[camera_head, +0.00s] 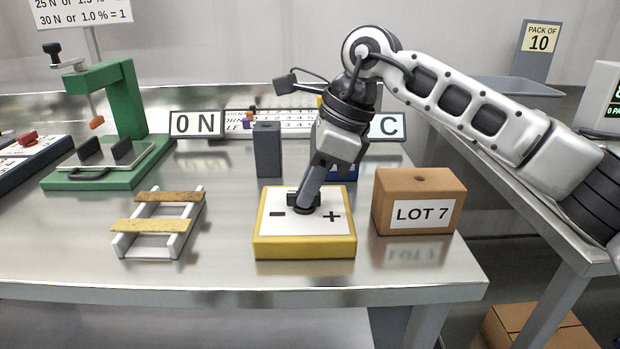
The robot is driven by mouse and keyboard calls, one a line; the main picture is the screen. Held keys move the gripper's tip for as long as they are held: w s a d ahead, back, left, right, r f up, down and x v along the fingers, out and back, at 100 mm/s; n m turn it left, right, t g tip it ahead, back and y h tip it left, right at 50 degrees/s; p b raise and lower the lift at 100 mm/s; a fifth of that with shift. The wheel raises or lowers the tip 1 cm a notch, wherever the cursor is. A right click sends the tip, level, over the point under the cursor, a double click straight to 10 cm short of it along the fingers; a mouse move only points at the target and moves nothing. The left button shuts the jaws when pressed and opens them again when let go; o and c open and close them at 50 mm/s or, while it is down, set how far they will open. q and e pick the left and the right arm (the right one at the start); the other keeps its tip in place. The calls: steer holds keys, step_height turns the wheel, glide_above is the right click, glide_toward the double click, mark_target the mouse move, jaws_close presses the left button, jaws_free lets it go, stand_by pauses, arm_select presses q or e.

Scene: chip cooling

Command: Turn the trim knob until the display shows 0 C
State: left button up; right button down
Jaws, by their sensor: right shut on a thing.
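The trim knob (306,209) is a small dark knob on the white top of a yellow box (304,246), between a minus mark and a plus mark. My right gripper (307,198) points down onto the box and is shut on the knob, hiding most of it. My left gripper is not in view.
A brown "LOT 7" box (419,184) stands close right of the yellow box. A dark grey block (267,150) stands behind it. A white rack with two tan strips (151,225) lies to the left. A green press (122,100) stands at the back left. The table's front strip is clear.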

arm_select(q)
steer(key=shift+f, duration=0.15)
arm_select(e)
steer(key=c, duration=1.4)
jaws_free()
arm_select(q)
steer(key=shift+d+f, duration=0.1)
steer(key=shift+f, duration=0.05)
arm_select(e)
steer(key=shift+r, duration=0.1)
steer(key=shift+d+r, duration=0.15)
steer(key=shift+r, duration=0.15)
arm_select(q)
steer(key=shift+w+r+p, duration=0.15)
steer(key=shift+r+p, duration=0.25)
steer(key=shift+p, duration=0.5)
arm_select(e)
steer(key=v, duration=1.5)
steer(key=shift+d, duration=0.1)
